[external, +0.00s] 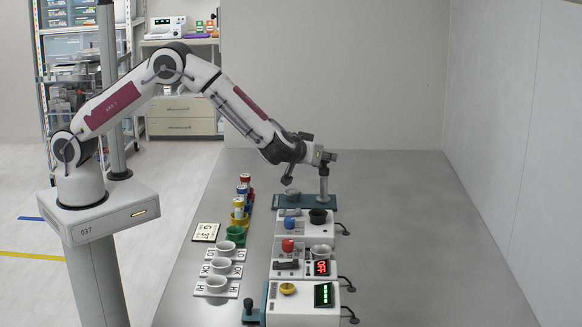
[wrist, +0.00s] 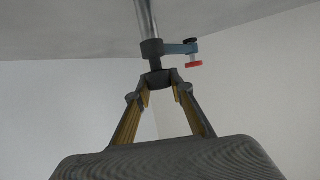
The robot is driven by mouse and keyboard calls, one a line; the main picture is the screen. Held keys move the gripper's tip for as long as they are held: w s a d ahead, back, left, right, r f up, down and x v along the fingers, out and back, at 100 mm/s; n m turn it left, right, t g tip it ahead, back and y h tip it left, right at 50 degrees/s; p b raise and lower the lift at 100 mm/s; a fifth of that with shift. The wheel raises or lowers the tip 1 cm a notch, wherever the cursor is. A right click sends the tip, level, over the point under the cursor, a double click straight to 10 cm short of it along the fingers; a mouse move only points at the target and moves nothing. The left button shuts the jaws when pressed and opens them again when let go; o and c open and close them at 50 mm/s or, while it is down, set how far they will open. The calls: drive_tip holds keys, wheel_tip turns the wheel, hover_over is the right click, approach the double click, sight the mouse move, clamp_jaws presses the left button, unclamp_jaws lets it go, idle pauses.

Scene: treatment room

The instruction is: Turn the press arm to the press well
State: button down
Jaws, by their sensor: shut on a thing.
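The press stands at the far end of the row of devices, with a teal base (external: 284,212) and a metal post (external: 323,187). A grey cup that looks like the press well (external: 292,195) sits on its base. My gripper (external: 323,157) is at the top of the post. In the wrist view my gripper (wrist: 160,82) is shut on a dark handle (wrist: 155,78) by the post's collar (wrist: 152,47).
Several devices with knobs and displays (external: 323,295) stand in front of the press. White cups (external: 221,266), colour-banded vials (external: 243,190) and a label card (external: 206,232) are on the left. The table right of the devices (external: 420,240) is clear.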

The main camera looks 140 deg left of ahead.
drive_tip(key=shift+n+g+h, duration=0.7)
drive_tip(key=shift+n+g, duration=0.65)
drive_tip(key=shift+g, duration=0.1)
drive_tip(key=shift+n+g+h, duration=0.7)
drive_tip(key=shift+n+g, duration=0.65)
drive_tip(key=shift+g, duration=0.1)
drive_tip(key=c, duration=1.7)
unclamp_jaws()
drive_tip(key=shift+d, duration=0.1)
drive_tip(key=shift+v, duration=5.95)
drive_tip(key=shift+r, duration=0.15)
